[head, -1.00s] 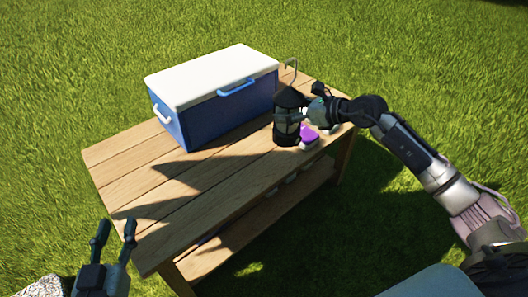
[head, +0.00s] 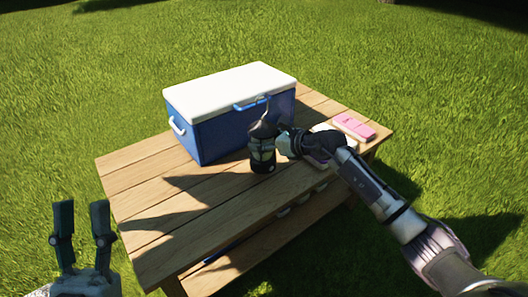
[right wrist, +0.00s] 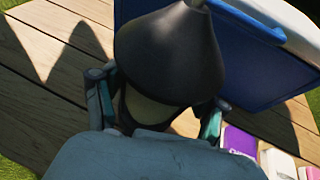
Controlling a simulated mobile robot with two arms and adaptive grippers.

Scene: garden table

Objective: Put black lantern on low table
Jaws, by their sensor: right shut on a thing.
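The black lantern (head: 262,152) is upright at the wooden table (head: 150,205), in front of the cooler's right half. I cannot tell whether its base touches the tabletop. My right gripper (head: 276,147) is shut on the lantern from the right. In the right wrist view, the lantern's dark conical cap (right wrist: 168,45) fills the middle, with a finger of the right gripper (right wrist: 157,108) on each side of its body. My left gripper (head: 81,212) is open and empty, at the lower left, off the table's near left side.
A blue cooler (head: 228,133) with a white lid stands at the table's back. A pink item (head: 354,125) lies at the right end. The right wrist view shows a purple box (right wrist: 239,141) near the lantern. The table's left part is clear. A lower shelf (head: 240,250) runs beneath.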

